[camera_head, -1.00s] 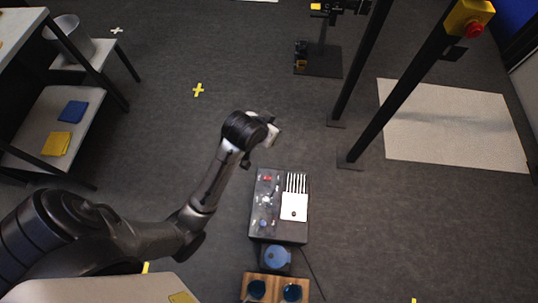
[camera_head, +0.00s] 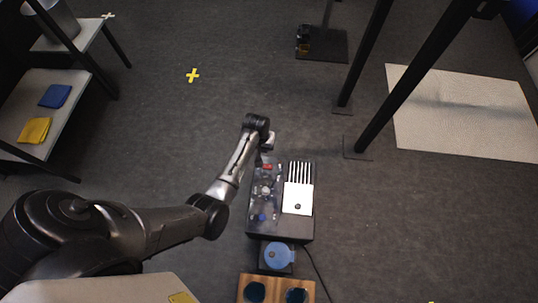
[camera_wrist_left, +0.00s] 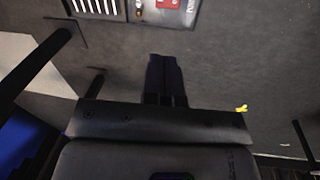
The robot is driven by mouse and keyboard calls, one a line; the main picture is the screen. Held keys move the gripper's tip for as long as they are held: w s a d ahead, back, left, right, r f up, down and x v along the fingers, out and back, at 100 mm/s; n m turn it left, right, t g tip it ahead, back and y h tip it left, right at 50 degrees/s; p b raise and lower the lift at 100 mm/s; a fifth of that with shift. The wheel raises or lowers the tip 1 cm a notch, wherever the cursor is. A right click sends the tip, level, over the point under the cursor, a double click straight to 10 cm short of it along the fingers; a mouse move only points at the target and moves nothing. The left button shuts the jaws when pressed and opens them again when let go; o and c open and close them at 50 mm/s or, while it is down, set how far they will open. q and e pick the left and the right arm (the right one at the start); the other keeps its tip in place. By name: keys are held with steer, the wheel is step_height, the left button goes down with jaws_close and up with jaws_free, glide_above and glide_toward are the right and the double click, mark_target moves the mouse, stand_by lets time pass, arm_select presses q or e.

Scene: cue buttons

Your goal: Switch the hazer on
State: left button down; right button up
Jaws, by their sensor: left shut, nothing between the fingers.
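A black box (camera_head: 279,229) stands on the floor below my left arm. Its top has a red control (camera_head: 268,167), a grey round part (camera_head: 266,190) and a blue button (camera_head: 261,217) in a column on the left. A white slotted plate (camera_head: 298,199) sits on the right. My left gripper (camera_head: 269,145) is over the box's far edge, close to the red control. In the left wrist view the fingers (camera_wrist_left: 165,70) are together and empty, apart from the box's edge at the top, where a red patch (camera_wrist_left: 168,3) shows. My right gripper is out of view.
A blue round-topped thing (camera_head: 277,255) and a wooden block (camera_head: 275,287) with two dark round parts stand on the near side of the box. A cable runs down its right. Black posts (camera_head: 410,80) rise at the right.

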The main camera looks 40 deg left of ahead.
mark_target(270, 166)
arm_select(q)
steer(key=shift+s+d+f+n, duration=0.1)
steer(key=shift+d+f+n, duration=0.1)
steer(key=shift+f+n, duration=0.5)
steer(key=shift+f, duration=0.1)
steer(key=f+b, duration=0.3)
steer(key=f, duration=0.1)
steer(key=d+f+b, duration=0.1)
steer(key=f+b, duration=0.2)
steer(key=f, duration=0.1)
steer(key=w+f+b, duration=0.1)
steer(key=f+b, duration=0.2)
steer(key=f, duration=0.1)
steer(key=shift+d, duration=0.15)
steer(key=shift+d+f+b, duration=0.1)
steer(key=shift+f+b, duration=0.8)
steer(key=shift+b, duration=0.15)
